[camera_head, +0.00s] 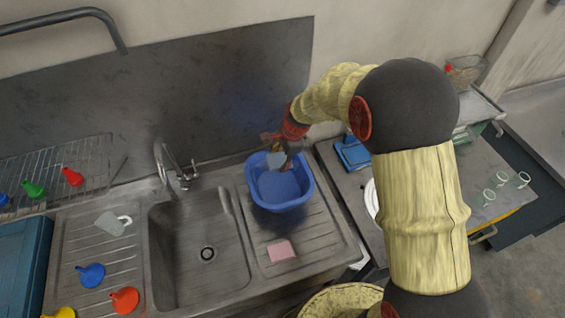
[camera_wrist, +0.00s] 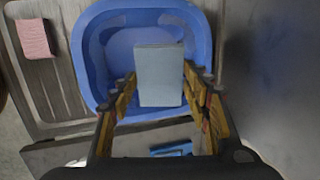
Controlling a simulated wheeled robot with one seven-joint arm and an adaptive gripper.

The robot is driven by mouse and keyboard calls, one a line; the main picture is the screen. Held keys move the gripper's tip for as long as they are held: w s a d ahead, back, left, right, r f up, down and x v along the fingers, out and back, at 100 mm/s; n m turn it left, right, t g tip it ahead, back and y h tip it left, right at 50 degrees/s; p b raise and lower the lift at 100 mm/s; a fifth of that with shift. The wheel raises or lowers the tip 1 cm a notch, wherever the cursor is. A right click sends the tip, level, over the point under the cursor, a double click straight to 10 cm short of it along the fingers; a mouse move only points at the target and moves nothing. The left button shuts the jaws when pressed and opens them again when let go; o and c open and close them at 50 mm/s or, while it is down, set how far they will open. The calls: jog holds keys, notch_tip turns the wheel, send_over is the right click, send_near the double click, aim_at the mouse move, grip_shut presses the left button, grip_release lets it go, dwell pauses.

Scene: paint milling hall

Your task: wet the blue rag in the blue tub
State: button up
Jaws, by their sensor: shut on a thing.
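The blue tub (camera_head: 283,205) stands on the drainboard right of the sink basin, and its rim (camera_wrist: 80,62) fills the top of the wrist view. My gripper (camera_head: 279,146) is over the tub's back part, pointing down. It is shut on a pale blue-grey flat rectangle, the blue rag (camera_wrist: 159,76), held between both fingers (camera_wrist: 160,92). The rag also shows in the head view (camera_head: 276,160), overlapping the tub's back inner side. I cannot tell whether its lower edge touches the tub's bottom or any water.
A pink cloth (camera_head: 281,251) lies in front of the tub. The sink basin (camera_head: 205,275) and tap (camera_head: 172,165) are to the left, with several coloured funnels (camera_head: 91,275) beyond. A blue item (camera_head: 352,152) and glasses (camera_head: 502,177) are on the right.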

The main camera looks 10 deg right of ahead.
notch_tip(320, 180, down, 10)
jog(key=b, duration=0.6)
jog(key=shift+r+b, duration=0.2)
jog(key=shift+b, duration=0.15)
dwell(0.7)
jog(key=shift+r+p, duration=3.15)
jog(key=shift+r, duration=0.7)
jog(key=shift+r+p, duration=1.65)
jog(key=shift+r, duration=0.4)
jog(key=shift+f, duration=0.1)
